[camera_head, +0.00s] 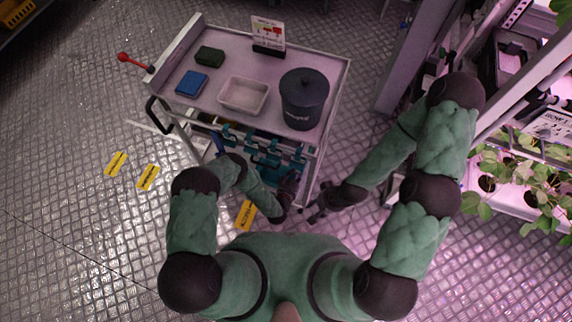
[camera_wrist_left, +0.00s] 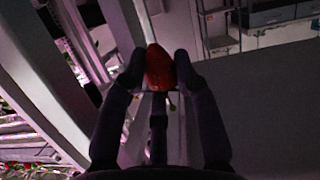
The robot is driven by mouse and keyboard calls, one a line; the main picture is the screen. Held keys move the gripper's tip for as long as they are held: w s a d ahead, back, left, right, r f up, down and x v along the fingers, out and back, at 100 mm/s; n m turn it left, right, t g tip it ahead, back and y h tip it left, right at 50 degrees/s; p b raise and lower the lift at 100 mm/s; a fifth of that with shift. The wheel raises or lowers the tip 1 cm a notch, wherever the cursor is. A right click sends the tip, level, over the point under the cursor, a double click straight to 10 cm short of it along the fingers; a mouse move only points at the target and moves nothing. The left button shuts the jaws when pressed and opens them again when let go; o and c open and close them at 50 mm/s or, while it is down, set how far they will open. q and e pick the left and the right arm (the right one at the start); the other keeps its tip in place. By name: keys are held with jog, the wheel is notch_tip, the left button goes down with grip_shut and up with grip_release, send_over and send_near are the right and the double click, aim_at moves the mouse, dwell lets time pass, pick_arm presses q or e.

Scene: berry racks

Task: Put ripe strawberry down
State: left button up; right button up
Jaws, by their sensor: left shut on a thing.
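A red ripe strawberry (camera_wrist_left: 159,68) is held between the dark fingers of my left gripper (camera_wrist_left: 160,75) in the left wrist view. The fingers are shut on its sides, and a bit of green shows below it. In the head view my left gripper (camera_head: 288,192) is low beside the cart's near right corner; the strawberry cannot be made out there. My right gripper (camera_head: 316,208) is to the right of it, its fingers apart and nothing seen between them. A pale empty tray (camera_head: 243,108) sits on the cart top, beyond my left gripper.
The cart (camera_head: 222,65) also carries a dark lidded bin (camera_head: 303,100), a blue block (camera_head: 191,83), a dark green block (camera_head: 209,56) and a sign (camera_head: 268,33). Tools hang on its near side. A plant rack (camera_head: 515,200) stands at the right.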

pick_arm(q)
jog(key=w+a+f+b, duration=0.1)
jog(key=w+a, duration=0.1)
jog(key=w+a+f+b, duration=0.1)
jog(key=a+f, duration=0.1)
jog(key=w+a+f+b, duration=0.1)
jog(key=w+a, duration=0.1)
jog(key=shift+w+a+f+b, duration=0.15)
jog(key=shift+w+a+b, duration=0.15)
jog(key=shift+a+b, duration=0.1)
jog(key=w+a+f+b, duration=0.1)
jog(key=f, duration=0.2)
jog(key=w+a+f+b, duration=0.1)
jog(key=f+b, duration=0.1)
jog(key=f, duration=0.1)
jog(key=w+a+f+b, duration=0.1)
jog(key=a+f+b, duration=0.1)
jog(key=f, duration=0.1)
jog(key=shift+w, duration=0.2)
jog(key=shift+r, duration=0.1)
jog(key=shift+f, duration=0.6)
jog(key=o, duration=0.7)
